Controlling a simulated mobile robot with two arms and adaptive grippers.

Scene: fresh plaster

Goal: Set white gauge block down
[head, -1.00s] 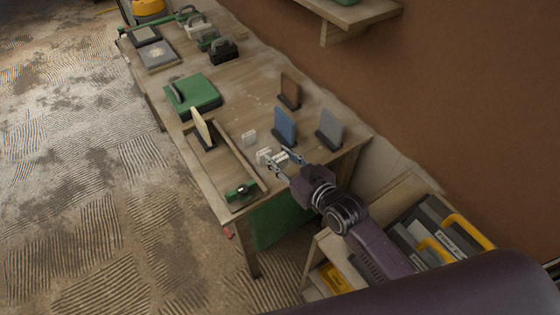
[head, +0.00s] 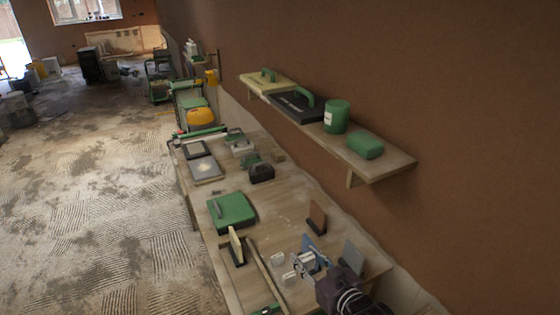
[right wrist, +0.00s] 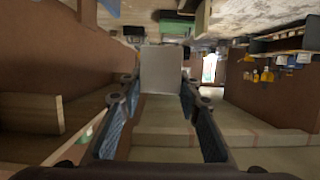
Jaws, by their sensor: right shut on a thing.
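My right gripper (head: 314,258) is over the near end of the workbench in the head view. It is shut on a white gauge block (head: 307,261). In the right wrist view the white gauge block (right wrist: 162,69) sits between the two fingers (right wrist: 160,108). Two other small white blocks, one (head: 277,259) farther back and one (head: 290,278) nearer, stand on the bench to the left of the gripper. I cannot tell whether the held block touches the bench. My left gripper is not in view.
The workbench (head: 262,222) also carries a green case (head: 232,210), a cream upright plate (head: 236,246), a brown plate (head: 317,216) and a grey plate (head: 352,256). A blue plate is mostly hidden behind the gripper. A wall shelf (head: 385,170) with a green tub (head: 337,117) is above.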

